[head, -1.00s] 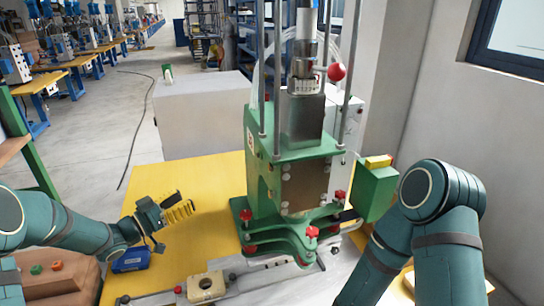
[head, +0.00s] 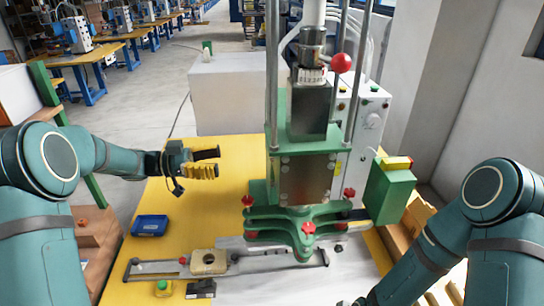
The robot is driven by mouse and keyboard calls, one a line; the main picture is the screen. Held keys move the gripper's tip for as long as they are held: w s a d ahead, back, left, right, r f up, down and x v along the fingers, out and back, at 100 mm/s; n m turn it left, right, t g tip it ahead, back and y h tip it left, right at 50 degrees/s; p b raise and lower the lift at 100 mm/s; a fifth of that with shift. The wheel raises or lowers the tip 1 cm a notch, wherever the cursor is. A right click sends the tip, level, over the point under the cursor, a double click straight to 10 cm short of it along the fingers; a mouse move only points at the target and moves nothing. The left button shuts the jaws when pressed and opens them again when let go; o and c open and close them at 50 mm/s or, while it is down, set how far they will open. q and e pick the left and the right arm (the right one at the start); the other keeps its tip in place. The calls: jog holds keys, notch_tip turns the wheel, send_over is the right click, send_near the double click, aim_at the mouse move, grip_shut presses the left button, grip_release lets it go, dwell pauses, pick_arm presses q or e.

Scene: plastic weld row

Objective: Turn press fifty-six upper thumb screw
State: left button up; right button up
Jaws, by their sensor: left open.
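The green press (head: 303,150) stands on the yellow table right of the picture's middle, with a metal column and rods rising from it. Several red thumb screws sit on its lower green plates: one at left (head: 247,201), one at front (head: 308,228), one at right (head: 348,193). I cannot tell from any marking which is the upper one of press fifty-six. My left gripper (head: 212,162) is open and empty, with black and yellow fingers pointing right. It is left of the press, apart from it. My right arm shows at the right, its gripper out of view.
A metal bar with a beige block (head: 208,262) lies at the front. A red ball knob (head: 341,63) and a green box (head: 390,190) stick out from the press. Bare table lies left of the press.

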pick_arm(q)
jog(key=w+d, duration=0.2)
jog(key=d, duration=1.1)
jog(key=shift+w, duration=0.3)
grip_shut()
